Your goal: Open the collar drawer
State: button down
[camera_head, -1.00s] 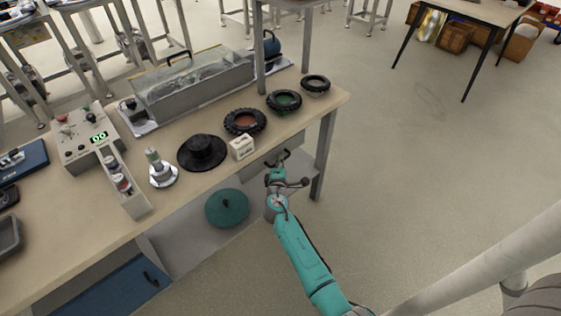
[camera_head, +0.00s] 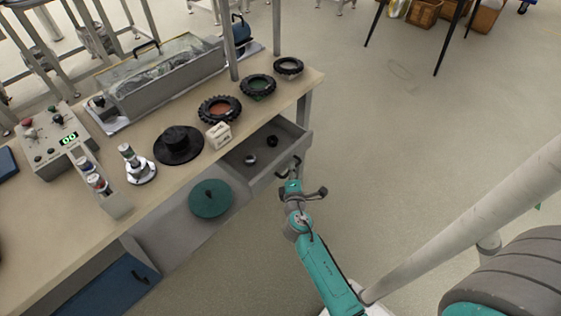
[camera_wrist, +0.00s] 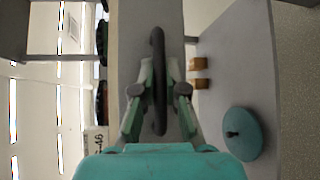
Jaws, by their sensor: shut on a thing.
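The collar drawer (camera_head: 267,176) is a grey drawer under the bench top, pulled partly out at the bench's right end. Two dark collars lie inside it, one near the front (camera_head: 272,141) and a ring-shaped one further left (camera_head: 250,159). My gripper (camera_head: 291,172) is at the drawer front, shut on the dark bar handle (camera_head: 283,168). In the wrist view the handle (camera_wrist: 158,80) runs between the two fingers of my gripper (camera_wrist: 159,92), with the drawer front (camera_wrist: 133,45) behind it.
On the bench top (camera_head: 160,200) stand a white block (camera_head: 219,135), a black hat-shaped part (camera_head: 179,146) and several ringed parts. A green round lid-like disc (camera_head: 211,198) is below the bench edge. A blue drawer (camera_head: 105,287) sits lower left.

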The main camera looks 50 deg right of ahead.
jog(key=shift+s, duration=1.05)
jog(key=c, duration=1.2)
grip_release()
jog(key=v, duration=1.2)
